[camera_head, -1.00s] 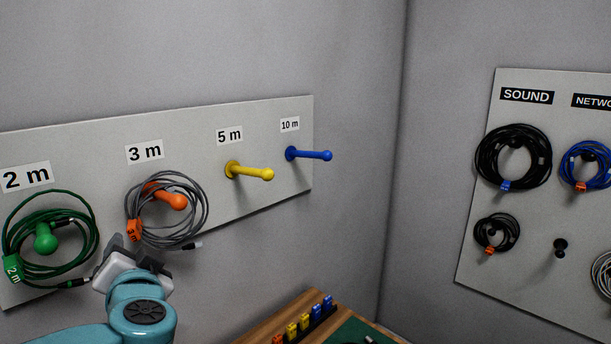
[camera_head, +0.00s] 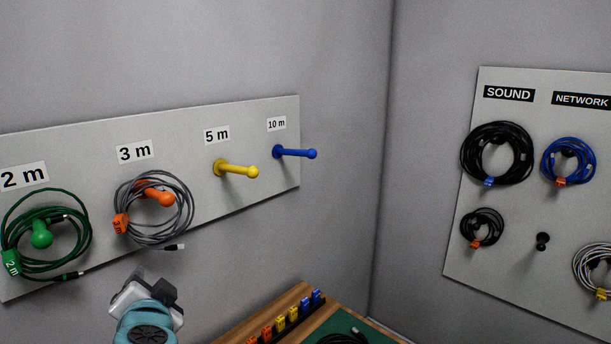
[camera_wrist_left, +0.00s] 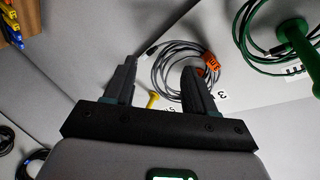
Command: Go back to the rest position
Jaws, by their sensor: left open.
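My left gripper (camera_head: 150,286) is low in the head view, below the left board (camera_head: 258,125) and apart from the coils. In the left wrist view my left gripper (camera_wrist_left: 160,80) has its two fingers spread with nothing between them. A grey coil with an orange tag (camera_head: 150,228) hangs on the orange peg under the "3 m" label; it also shows beyond the fingers in the wrist view (camera_wrist_left: 172,55). A green coil (camera_head: 60,268) hangs on the green peg under "2 m". My right gripper is not in view.
The yellow peg (camera_head: 238,170) and blue peg (camera_head: 297,153) are bare. A right board (camera_head: 510,235) holds several coils under "SOUND" and "NETWORK". A wooden table (camera_head: 262,317) with coloured tags, a green mat and a dark cable stands at the bottom. The wall between the boards is clear.

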